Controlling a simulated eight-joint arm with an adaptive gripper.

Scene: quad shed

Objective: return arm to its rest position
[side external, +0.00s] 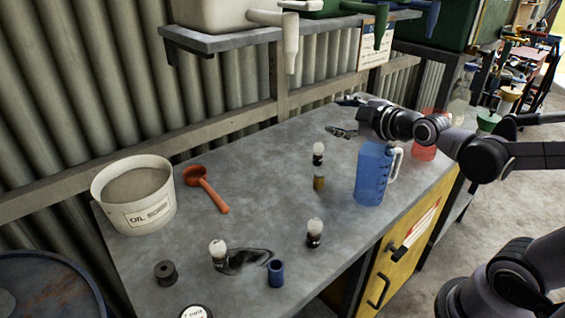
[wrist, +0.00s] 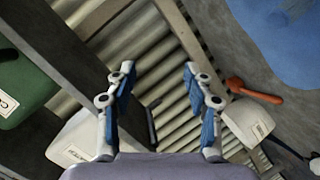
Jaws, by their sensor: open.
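My gripper (side external: 342,116) is open and empty. It hangs above the far part of the grey workbench (side external: 265,190), just behind the blue jug, and points left towards the corrugated wall. In the wrist view the two blue-padded fingers (wrist: 158,72) stand wide apart with only the wall and rail behind them. My arm reaches in from the right over the bench's right end.
A blue jug (side external: 370,175) stands close below my gripper, a red jug (side external: 424,146) behind it. A shelf (side external: 225,41) with tapped containers overhangs the bench.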

